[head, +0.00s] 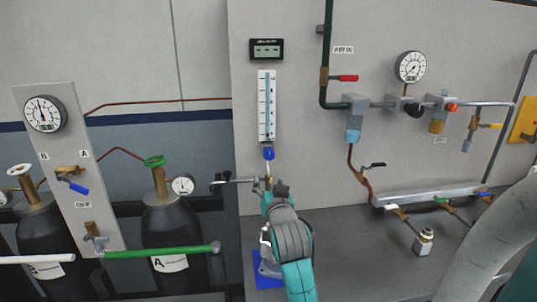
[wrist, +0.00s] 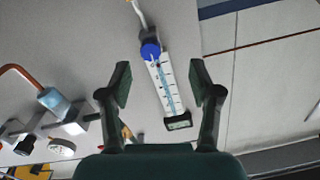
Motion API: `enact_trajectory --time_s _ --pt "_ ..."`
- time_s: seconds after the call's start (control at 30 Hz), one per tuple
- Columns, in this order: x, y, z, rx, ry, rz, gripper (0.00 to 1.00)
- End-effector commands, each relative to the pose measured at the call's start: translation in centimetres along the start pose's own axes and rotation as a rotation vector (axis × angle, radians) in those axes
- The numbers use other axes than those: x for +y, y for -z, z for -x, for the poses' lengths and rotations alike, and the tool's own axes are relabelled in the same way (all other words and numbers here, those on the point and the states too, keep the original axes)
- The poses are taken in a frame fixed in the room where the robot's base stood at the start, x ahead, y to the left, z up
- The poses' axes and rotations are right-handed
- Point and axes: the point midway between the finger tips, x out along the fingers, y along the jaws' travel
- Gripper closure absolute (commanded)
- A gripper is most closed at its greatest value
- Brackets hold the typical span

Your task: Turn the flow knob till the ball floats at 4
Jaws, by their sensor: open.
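The flowmeter (head: 266,105) is a white upright scale with a pale blue tube, mounted on the grey panel. Its blue flow knob (head: 268,153) is at its lower end. In the wrist view the flowmeter (wrist: 166,85) appears upside down and tilted, with the blue knob (wrist: 150,50) toward the top. My gripper (head: 268,184) is below the knob in the head view. In the wrist view my gripper (wrist: 160,67) has its fingers spread, with the flowmeter seen between them and nothing held. The ball and scale numbers are too small to read.
A small dark display (head: 266,49) is above the flowmeter. A green pipe (head: 326,55) with a red-handled valve (head: 343,78) is to the right. Gas cylinders (head: 172,245) stand at left.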

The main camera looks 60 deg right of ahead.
Motion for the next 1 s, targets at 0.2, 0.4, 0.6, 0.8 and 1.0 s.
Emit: enact_trajectory --time_s 0.2,0.4,0.6,0.8,1.0 --pt "1.2 3.3 -1.4 0.023 -0.040 -0.022 0.37" --pt "1.4 3.5 -3.1 0.023 -0.044 -0.024 0.37" --pt "1.6 3.6 -6.6 0.023 -0.044 -0.023 0.37" --pt "1.7 3.7 -9.9 0.023 -0.043 -0.024 0.37" --pt "1.8 3.7 -11.7 0.023 -0.043 -0.024 0.37"
